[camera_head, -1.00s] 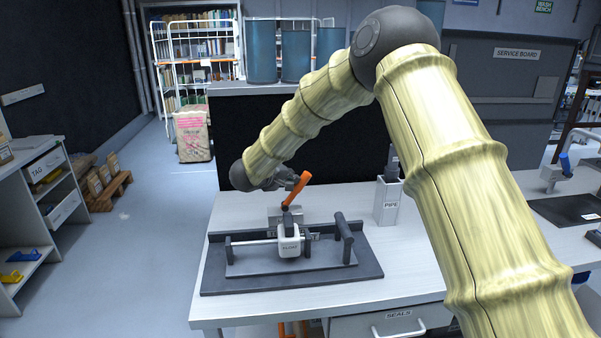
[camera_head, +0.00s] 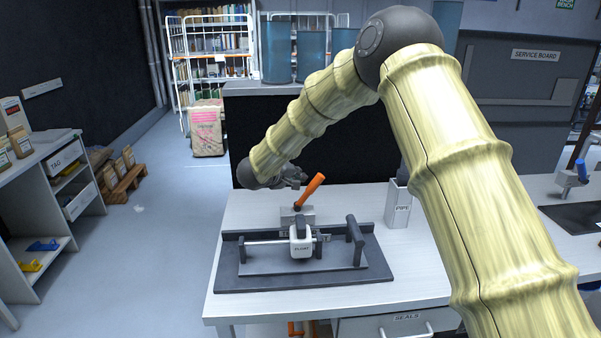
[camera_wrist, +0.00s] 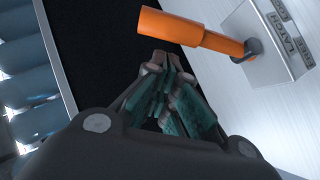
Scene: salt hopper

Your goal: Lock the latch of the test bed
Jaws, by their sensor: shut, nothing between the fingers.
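The latch has an orange handle (camera_head: 310,190) on a grey block (camera_head: 290,213) at the back of the test bed (camera_head: 345,280). The handle leans up and to the right in the head view. In the wrist view the orange handle (camera_wrist: 185,29) lies just beyond the fingertips, and its block (camera_wrist: 258,50) carries a label with the word LATCH. My gripper (camera_head: 295,178) is shut and empty, just left of the handle's upper end, with a small gap in the head view. The fingertips (camera_wrist: 160,65) also show in the wrist view. A white clamp (camera_head: 300,243) sits on a bar on the bed.
A grey holder marked PIPE (camera_head: 398,207) stands right of the bed. A dark panel (camera_head: 345,150) and blue cylinders (camera_head: 276,52) are behind the bench (camera_head: 225,300). Shelves (camera_head: 50,215) stand at the left, with open floor between.

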